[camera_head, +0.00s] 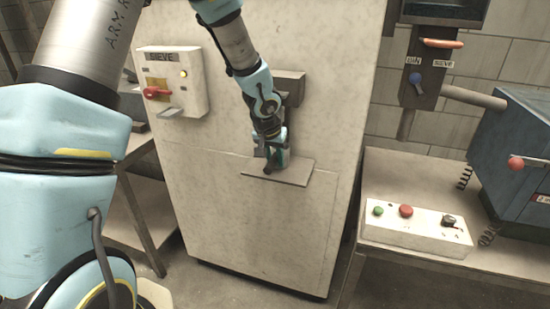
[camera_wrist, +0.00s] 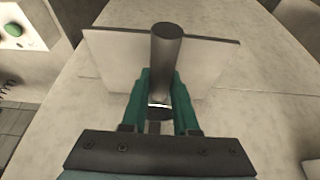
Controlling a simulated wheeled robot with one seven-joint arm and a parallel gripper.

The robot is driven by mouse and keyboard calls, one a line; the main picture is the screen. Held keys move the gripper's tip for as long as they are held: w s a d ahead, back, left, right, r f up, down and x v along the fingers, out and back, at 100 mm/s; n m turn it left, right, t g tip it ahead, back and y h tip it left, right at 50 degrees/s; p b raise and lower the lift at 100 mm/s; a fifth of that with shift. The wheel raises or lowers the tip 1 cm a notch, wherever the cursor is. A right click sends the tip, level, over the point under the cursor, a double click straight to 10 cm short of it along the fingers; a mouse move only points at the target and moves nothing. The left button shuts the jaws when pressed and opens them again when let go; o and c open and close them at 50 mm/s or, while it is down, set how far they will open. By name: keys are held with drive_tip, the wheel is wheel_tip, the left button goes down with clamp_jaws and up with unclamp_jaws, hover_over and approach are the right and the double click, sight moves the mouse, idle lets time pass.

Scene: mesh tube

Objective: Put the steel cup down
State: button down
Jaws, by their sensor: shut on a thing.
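The steel cup (camera_wrist: 167,50) is a dark grey cylinder in the wrist view. My gripper (camera_wrist: 160,85) has green fingers on both sides of it, shut on it. In the head view my gripper (camera_head: 279,157) is low over a small flat grey shelf (camera_head: 292,177) on the front of a pale cabinet. The shelf also shows behind the cup in the wrist view (camera_wrist: 108,62). The cup is hard to make out in the head view, mostly hidden by the gripper. I cannot tell whether its base touches the shelf.
A dark block (camera_head: 290,84) sits on the cabinet above the shelf, close behind my arm. A white SIEVE switch box (camera_head: 172,82) with a red handle is to the left. A button box (camera_head: 415,223) and a blue-grey machine (camera_head: 520,150) stand on a bench at right.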

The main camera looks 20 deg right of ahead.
drive_tip(key=shift+f, duration=0.1)
drive_tip(key=c, duration=0.7)
unclamp_jaws()
drive_tip(key=shift+r, duration=0.3)
drive_tip(key=p+v, duration=0.1)
drive_tip(key=v, duration=1.1)
drive_tip(key=a+f+n+y, duration=0.2)
drive_tip(key=a+n, duration=0.1)
drive_tip(key=a, duration=1.5)
drive_tip(key=s+a+n, duration=0.1)
drive_tip(key=s+a, duration=0.1)
drive_tip(key=a, duration=0.2)
drive_tip(key=s+a+n+g, duration=0.1)
drive_tip(key=s+a+n, duration=0.1)
drive_tip(key=a, duration=0.3)
drive_tip(key=s+a+n+y, duration=0.1)
drive_tip(key=s+a, duration=0.1)
drive_tip(key=a, duration=0.3)
drive_tip(key=shift+f+g, duration=0.15)
drive_tip(key=shift+g, duration=0.25)
